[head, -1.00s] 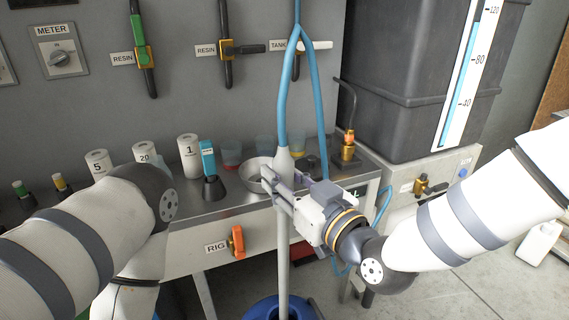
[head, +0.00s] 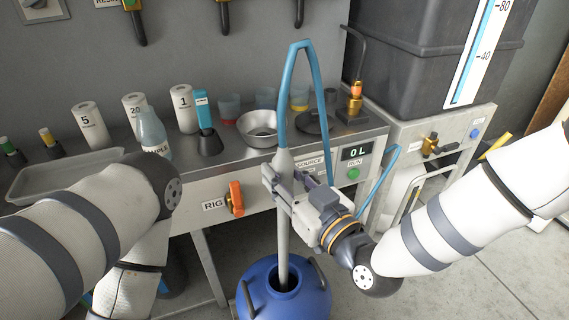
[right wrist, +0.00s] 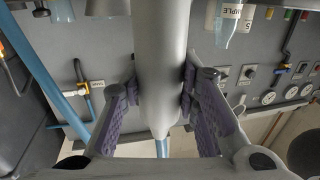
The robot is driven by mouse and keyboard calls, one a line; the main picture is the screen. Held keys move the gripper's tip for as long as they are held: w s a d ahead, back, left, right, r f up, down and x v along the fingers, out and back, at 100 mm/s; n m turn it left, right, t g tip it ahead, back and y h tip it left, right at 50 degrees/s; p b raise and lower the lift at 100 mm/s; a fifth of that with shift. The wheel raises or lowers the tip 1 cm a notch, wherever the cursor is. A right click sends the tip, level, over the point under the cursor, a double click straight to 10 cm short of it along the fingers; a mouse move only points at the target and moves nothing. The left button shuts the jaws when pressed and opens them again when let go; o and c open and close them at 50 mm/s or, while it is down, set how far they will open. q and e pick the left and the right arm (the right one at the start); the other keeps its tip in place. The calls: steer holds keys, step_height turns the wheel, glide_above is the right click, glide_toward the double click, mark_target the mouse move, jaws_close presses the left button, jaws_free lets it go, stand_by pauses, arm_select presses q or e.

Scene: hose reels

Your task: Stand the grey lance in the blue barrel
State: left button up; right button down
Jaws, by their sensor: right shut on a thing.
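The grey lance (head: 283,235) stands nearly upright, with a blue hose running up from its top. My right gripper (head: 283,190) is shut on its upper part. In the right wrist view the lance (right wrist: 160,70) passes between the purple finger pads of the gripper (right wrist: 160,90). The blue barrel (head: 257,304) stands on the floor below, cut off by the bottom edge of the head view. The lance's lower end overlaps the barrel's dark round mouth and appears to be in it; its tip and depth are hidden. My left arm is at the left, its gripper out of view.
The steel bench (head: 230,165) behind carries a metal bowl (head: 258,128), labelled containers and a clear bottle (head: 152,135). The blue hose (head: 290,85) loops up, then down behind my right gripper. Floor (head: 440,270) is open at the right.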

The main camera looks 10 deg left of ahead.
step_height(320, 180, down, 19)
steer(key=b, duration=0.9)
steer(key=shift+r, duration=0.15)
arm_select(q)
steer(key=s+f+g+b, duration=0.2)
steer(key=s+f+b, duration=0.2)
steer(key=s+f, duration=0.4)
steer(key=shift+f+g, duration=0.4)
steer(key=shift+f, duration=1.95)
arm_select(e)
steer(key=shift+f, duration=3.05)
steer(key=c, duration=1.2)
jaws_free()
steer(key=shift+o, duration=0.2)
glide_toward(286, 257)
steer(key=shift+s+d+r, duration=0.1)
steer(key=shift+s+d, duration=0.15)
steer(key=shift+d, duration=0.1)
